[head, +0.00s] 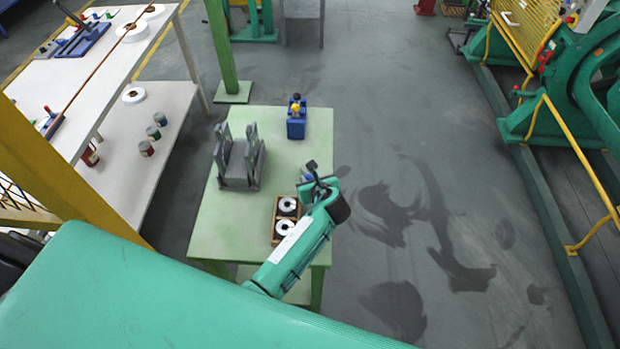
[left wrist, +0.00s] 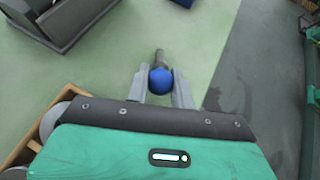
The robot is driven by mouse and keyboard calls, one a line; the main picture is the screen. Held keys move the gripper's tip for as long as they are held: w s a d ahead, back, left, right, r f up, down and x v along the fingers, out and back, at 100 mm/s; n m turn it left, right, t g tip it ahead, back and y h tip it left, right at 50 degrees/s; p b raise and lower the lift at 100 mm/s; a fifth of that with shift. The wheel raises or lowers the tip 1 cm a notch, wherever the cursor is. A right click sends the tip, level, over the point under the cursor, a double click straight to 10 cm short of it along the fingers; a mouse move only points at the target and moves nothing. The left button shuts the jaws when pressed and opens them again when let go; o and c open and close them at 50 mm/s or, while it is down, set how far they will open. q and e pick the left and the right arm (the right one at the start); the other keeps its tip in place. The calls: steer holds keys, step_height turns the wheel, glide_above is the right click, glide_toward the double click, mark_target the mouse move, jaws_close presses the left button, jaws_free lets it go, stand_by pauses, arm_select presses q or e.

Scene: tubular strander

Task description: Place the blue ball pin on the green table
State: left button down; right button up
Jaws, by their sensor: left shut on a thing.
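The blue ball pin (left wrist: 161,80) has a round blue head and a dark grey shank. It sits between the two fingers of my left gripper (left wrist: 160,92) in the left wrist view, and the gripper is shut on it. In the head view my left gripper (head: 318,180) is over the right edge area of the green table (head: 225,212), and only a little blue of the pin shows there. The table top (left wrist: 120,60) lies below the pin; I cannot tell whether they touch. My right gripper is not in view.
A grey metal fixture (head: 238,160) stands at the table's left. A blue block (head: 296,128) with a yellow and a dark ball stands at the back. A wooden box (head: 277,226) with white-ringed spools is near the gripper. The table's middle is bare.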

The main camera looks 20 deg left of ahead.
arm_select(q)
steer(key=shift+f, duration=0.1)
steer(key=c, duration=1.2)
jaws_free()
steer(key=shift+s+d, duration=0.1)
steer(key=b+v, duration=0.1)
steer(key=v, duration=1.1)
steer(key=shift+b, duration=0.3)
